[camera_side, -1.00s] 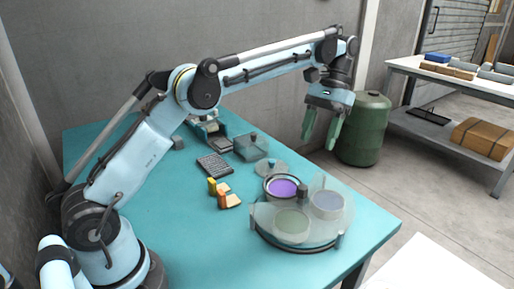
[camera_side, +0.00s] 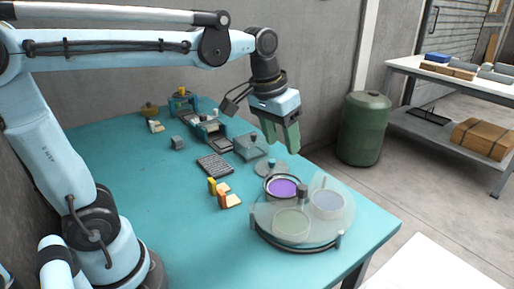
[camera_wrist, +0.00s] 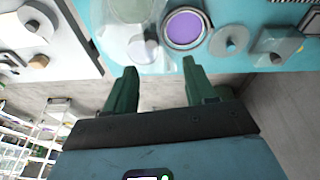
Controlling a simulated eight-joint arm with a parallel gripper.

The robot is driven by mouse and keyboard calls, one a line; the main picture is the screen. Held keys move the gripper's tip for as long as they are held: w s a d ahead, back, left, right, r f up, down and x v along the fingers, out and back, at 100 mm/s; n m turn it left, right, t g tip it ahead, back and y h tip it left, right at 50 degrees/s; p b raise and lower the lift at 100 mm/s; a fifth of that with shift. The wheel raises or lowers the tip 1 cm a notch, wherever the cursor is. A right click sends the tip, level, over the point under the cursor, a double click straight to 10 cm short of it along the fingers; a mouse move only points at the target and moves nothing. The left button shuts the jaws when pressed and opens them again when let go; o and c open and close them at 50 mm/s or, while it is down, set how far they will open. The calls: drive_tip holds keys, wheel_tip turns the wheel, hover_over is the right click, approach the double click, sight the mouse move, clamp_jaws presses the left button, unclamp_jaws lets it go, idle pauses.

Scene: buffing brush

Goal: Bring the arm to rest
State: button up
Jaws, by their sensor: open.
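My gripper (camera_side: 283,136) hangs above the far right part of the teal table in the side view, pointing down. Its green fingers are apart with nothing between them in the wrist view (camera_wrist: 157,82). The gripper is clear of the table and of everything on it. My arm reaches across the upper left of the side view, with the forearm roughly level.
A round turntable (camera_side: 290,246) with clear-lidded dishes and a purple-filled dish (camera_side: 283,188) stand at the table's near right. A dark grid block (camera_side: 215,166), orange-tipped brushes (camera_side: 225,197) and a clear box (camera_side: 250,145) lie mid-table. A green drum (camera_side: 364,130) stands behind.

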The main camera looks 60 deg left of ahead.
drive_tip(key=s+f+m+t, duration=0.1)
drive_tip(key=s+f+t, duration=0.3)
drive_tip(key=s+f, duration=0.2)
drive_tip(key=shift+s+a+f, duration=0.3)
drive_tip(key=shift+s, duration=0.45)
